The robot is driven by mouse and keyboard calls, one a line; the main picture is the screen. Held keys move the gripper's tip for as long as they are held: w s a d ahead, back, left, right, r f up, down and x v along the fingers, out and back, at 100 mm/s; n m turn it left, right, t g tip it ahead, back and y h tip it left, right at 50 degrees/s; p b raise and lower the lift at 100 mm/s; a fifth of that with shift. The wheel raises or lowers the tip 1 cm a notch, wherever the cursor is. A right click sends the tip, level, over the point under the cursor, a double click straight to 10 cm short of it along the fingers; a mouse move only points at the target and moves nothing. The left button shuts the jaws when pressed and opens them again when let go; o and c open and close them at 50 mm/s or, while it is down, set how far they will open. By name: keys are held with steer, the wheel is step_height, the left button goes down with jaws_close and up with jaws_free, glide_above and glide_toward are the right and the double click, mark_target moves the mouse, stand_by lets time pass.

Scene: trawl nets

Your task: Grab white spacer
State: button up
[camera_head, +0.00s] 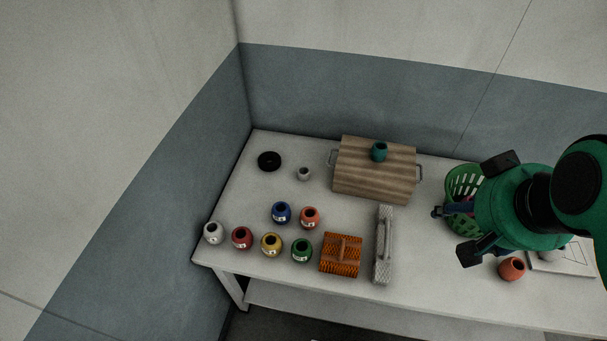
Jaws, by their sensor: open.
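Two white round pieces with dark openings fit the white spacer. One white piece (213,233) carries a label and stands at the table's front left corner, left of a red one. A smaller plain white piece (304,173) stands farther back, left of the wooden board. I cannot tell for certain which is meant. My gripper (476,210) is at the right, over the table near the green basket, with its dark fingers spread apart. It is far to the right of both white pieces, and I see nothing held in it. My arm hides part of the basket.
Red (242,238), yellow (271,245), green (302,250), blue (281,212) and orange (309,217) pieces cluster at the left. An orange brush-like block (341,255) and a grey handled bar (383,245) lie front centre. A wooden board (370,180) bears a teal piece (380,151).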

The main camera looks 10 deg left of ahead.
steer(key=w+a+g+p, duration=0.1)
steer(key=w+a, duration=0.4)
steer(key=w, duration=0.7)
steer(key=w+a+g+p, duration=0.1)
steer(key=w+a, duration=0.4)
steer(key=w, duration=0.7)
steer(key=w+a+f+g+p, duration=0.1)
steer(key=w+a+f+g, duration=0.1)
steer(key=w+a+f, duration=1.1)
steer(key=w+a+f+p, duration=0.1)
steer(key=w+a+f, duration=0.3)
steer(key=a+f, duration=0.3)
steer(key=w+a+f+m+g+p, duration=0.1)
steer(key=w+a+f, duration=0.3)
steer(key=f, duration=1.2)
steer(key=a, duration=0.4)
steer(key=shift+w+a, duration=0.2)
steer(key=shift+w, duration=0.05)
steer(key=shift+f, duration=4.25)
steer(key=shift+f, duration=0.1)
